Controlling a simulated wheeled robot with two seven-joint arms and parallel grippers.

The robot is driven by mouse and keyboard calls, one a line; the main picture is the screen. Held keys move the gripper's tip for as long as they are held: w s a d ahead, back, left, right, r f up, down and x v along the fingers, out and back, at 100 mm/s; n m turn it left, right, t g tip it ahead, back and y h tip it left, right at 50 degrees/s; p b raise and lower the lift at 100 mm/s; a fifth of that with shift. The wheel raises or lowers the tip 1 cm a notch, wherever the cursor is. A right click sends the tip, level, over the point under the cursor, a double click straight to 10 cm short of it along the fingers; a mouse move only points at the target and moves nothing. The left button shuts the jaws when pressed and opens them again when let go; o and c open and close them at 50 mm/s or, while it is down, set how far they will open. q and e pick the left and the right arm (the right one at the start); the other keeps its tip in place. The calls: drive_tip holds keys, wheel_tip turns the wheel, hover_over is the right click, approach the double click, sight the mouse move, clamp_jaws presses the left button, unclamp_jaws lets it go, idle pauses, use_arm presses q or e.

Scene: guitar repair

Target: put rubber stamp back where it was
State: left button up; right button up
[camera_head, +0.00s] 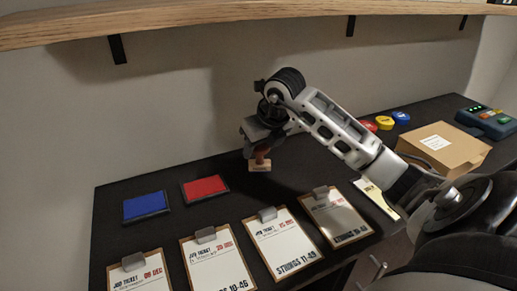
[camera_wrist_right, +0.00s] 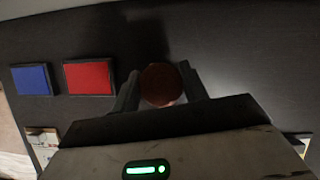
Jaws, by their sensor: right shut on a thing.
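A rubber stamp with a brown knob handle and a pale wooden block (camera_head: 260,166) is held in my right gripper (camera_head: 258,146). In the right wrist view the round reddish-brown top of the stamp (camera_wrist_right: 161,85) sits between the two fingers of my right gripper (camera_wrist_right: 163,88), which are shut on it. The stamp is upright over the dark bench, right of the red ink pad; whether its block touches the bench I cannot tell. The red ink pad (camera_head: 205,188) and the blue ink pad (camera_head: 146,206) lie to the left. My left gripper is not in view.
Several clipboards with job tickets (camera_head: 283,243) line the bench's front edge. A cardboard box (camera_head: 442,148), coloured round items (camera_head: 384,122) and a teal device (camera_head: 487,120) are at the right. A wooden shelf (camera_head: 220,17) hangs above. The dark bench (camera_head: 225,165) is bare around the stamp.

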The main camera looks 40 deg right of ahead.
sight(260, 146)
drive_tip(key=shift+w+d+f+p, duration=0.1)
drive_tip(key=shift+w+f+p, duration=0.15)
drive_tip(key=shift+f, duration=0.45)
drive_tip(key=shift+f, duration=0.1)
drive_tip(key=shift+f, duration=0.15)
drive_tip(key=o, duration=0.8)
drive_tip(key=shift+b+v, duration=0.3)
drive_tip(key=shift+v, duration=3.65)
